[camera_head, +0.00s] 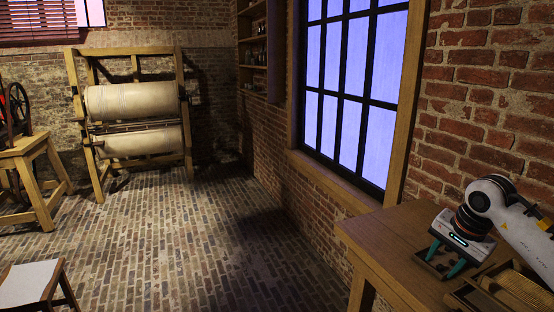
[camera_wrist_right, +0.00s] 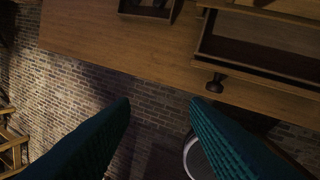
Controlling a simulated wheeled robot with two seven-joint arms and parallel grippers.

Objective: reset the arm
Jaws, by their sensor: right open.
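My right arm comes in from the right edge in the head view. My right gripper (camera_head: 444,265) points down over the wooden table, its two teal fingers spread apart with nothing between them. In the right wrist view its ribbed fingers (camera_wrist_right: 160,103) are also apart and empty, with brick floor showing in the gap beyond the table's edge. My left arm and gripper are not in view. No battery jar can be made out.
The wooden table (camera_head: 385,235) stands under the window, against the brick wall. A small dark tray (camera_wrist_right: 130,10) and a wooden box-like compartment with a dark knob (camera_wrist_right: 216,83) lie near the gripper. A stool (camera_head: 30,283) stands at lower left. The middle floor is clear.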

